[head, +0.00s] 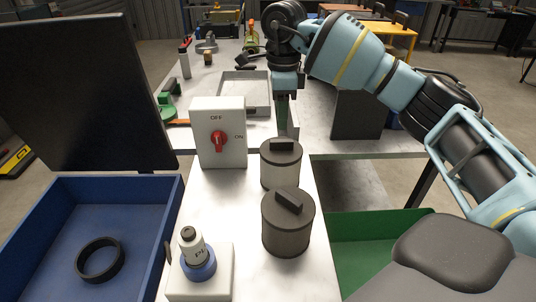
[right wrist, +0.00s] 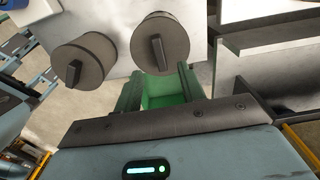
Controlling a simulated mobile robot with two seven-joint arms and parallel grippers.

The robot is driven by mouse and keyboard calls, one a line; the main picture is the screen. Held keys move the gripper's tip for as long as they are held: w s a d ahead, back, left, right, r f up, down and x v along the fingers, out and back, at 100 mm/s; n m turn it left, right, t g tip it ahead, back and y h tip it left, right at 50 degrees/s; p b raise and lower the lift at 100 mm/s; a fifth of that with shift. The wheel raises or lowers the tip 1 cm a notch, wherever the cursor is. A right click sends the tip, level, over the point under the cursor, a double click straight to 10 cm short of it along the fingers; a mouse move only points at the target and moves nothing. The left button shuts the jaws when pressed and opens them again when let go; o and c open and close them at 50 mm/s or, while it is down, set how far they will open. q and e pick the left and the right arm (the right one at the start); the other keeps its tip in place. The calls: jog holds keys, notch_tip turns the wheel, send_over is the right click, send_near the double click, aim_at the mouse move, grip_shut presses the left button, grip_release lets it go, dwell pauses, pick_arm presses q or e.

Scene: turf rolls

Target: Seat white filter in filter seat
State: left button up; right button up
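A white cylinder with a black top (head: 192,245) and partly readable dark lettering stands upright in a blue ring (head: 199,265) on a white block (head: 213,288) at the near edge of the table. It is the only white, filter-like thing I can make out; I cannot tell whether the ring is the filter seat. My right gripper (head: 284,124) points down just behind the farther dark grey canister. In the right wrist view its two green fingers (right wrist: 160,82) stand apart, with no object clearly held between them. My left gripper is not in view.
Two dark grey canisters with bar handles, the near one (head: 287,232) and the far one (head: 281,170), stand on the narrow table. A switch box (head: 218,150) stands left of them. A blue bin (head: 65,235) holds a black ring (head: 100,259). A green bin (head: 365,232) lies right.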

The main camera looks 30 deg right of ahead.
aim_at(281, 140)
jog(key=shift+r, duration=0.2)
jog(key=shift+s, duration=0.35)
jog(key=shift+s+f, duration=0.1)
jog(key=shift+f, duration=1.15)
jog(key=shift+w+f, duration=0.15)
jog(key=shift+f, duration=1.15)
jog(key=shift+w+f, duration=0.15)
jog(key=shift+f, duration=1.15)
grip_shut()
